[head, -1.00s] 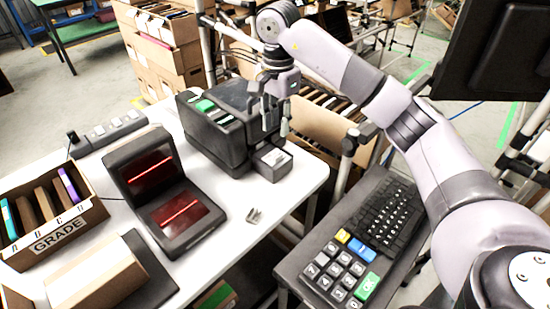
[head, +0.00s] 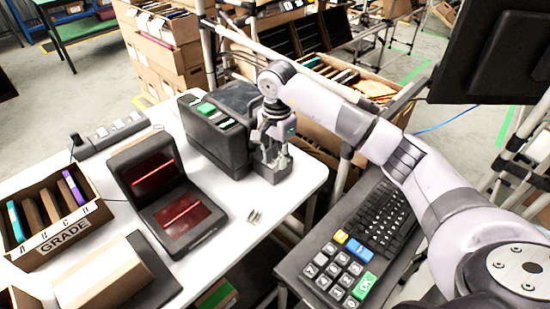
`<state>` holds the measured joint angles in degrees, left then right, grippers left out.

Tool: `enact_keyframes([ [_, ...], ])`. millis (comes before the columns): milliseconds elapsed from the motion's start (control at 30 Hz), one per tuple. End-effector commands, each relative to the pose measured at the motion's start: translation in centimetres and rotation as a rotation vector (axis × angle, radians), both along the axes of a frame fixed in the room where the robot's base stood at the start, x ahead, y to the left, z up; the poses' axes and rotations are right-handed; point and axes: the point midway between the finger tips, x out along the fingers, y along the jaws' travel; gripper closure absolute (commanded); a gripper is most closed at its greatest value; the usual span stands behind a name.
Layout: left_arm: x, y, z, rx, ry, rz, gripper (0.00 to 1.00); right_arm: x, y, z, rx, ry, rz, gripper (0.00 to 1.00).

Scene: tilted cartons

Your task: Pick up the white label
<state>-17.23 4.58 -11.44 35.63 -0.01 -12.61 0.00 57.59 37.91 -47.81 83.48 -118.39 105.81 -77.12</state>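The black label printer (head: 222,135) stands at the right end of the white table, with a small dark block (head: 286,180) at its front right. My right gripper (head: 273,163) points down at this block, its fingertips at the block's top. The white label is hidden or too small to make out behind the fingers. I cannot tell whether the fingers are shut on it. My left gripper is not in view.
A scanner with red lines (head: 165,190), a carton marked GRADE (head: 75,228) and a brown box (head: 100,275) stand to the left. A small pale metallic piece (head: 254,216) lies on the table (head: 285,205). A keyboard with a keypad (head: 350,240) is at the right.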

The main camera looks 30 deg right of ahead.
Motion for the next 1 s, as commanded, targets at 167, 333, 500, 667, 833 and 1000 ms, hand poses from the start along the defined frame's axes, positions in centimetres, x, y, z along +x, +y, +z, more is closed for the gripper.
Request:
enact_keyframes([
  [167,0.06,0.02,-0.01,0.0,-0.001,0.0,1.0,-0.01,0.02,0.02,0.0,0.0,0.0,0.82],
  [333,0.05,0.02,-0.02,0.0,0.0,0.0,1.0,-0.01,0.03,0.03,0.0,0.0,0.001,0.94],
  [500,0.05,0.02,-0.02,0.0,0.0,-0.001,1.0,-0.01,0.03,0.04,0.0,0.0,0.001,1.0],
  [667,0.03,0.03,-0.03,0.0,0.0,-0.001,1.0,-0.01,0.03,0.04,0.0,0.0,0.001,1.0],
  [833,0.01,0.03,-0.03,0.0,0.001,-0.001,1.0,-0.01,0.03,0.06,0.0,0.0,0.001,1.0],
  [1000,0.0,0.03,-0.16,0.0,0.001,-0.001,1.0,0.03,0.02,0.61,0.0,-0.001,0.001,1.0],
])
